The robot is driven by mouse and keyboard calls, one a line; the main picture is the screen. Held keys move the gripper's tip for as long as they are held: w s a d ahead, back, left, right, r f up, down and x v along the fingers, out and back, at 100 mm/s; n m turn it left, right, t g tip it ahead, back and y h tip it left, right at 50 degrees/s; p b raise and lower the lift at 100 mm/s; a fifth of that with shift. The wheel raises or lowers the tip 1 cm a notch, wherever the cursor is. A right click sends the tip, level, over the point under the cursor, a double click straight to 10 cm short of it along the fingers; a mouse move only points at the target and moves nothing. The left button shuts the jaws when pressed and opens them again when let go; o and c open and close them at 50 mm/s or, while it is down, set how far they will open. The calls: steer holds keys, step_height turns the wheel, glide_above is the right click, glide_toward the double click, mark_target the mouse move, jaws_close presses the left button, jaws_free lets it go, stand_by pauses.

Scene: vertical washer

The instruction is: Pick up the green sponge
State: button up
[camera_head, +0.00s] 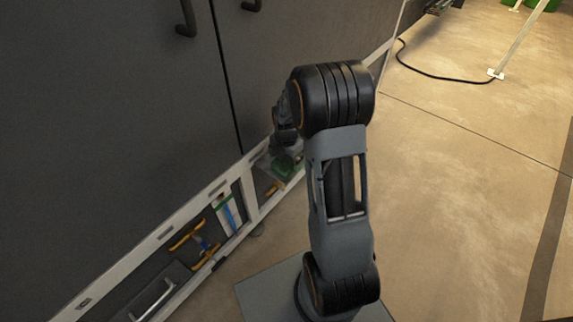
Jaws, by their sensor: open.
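The green sponge (281,168) shows as a small green patch in the low shelf compartment at the base of the dark cabinet. It is partly covered by my gripper (287,155), which is just above it, pointing down. My gripper is small and dark here and partly hidden by my own arm. It is open. Whether the fingers touch the sponge or stand around it cannot be told from this view.
The white-framed shelf (252,200) runs along the cabinet's foot. The cabinet (110,110) rises close behind. Open floor (470,200) lies right.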

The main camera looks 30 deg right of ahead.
steer(key=shift+f, duration=0.4)
steer(key=shift+c, duration=0.5)
steer(key=c, duration=0.9)
steer(key=shift+r, duration=0.1)
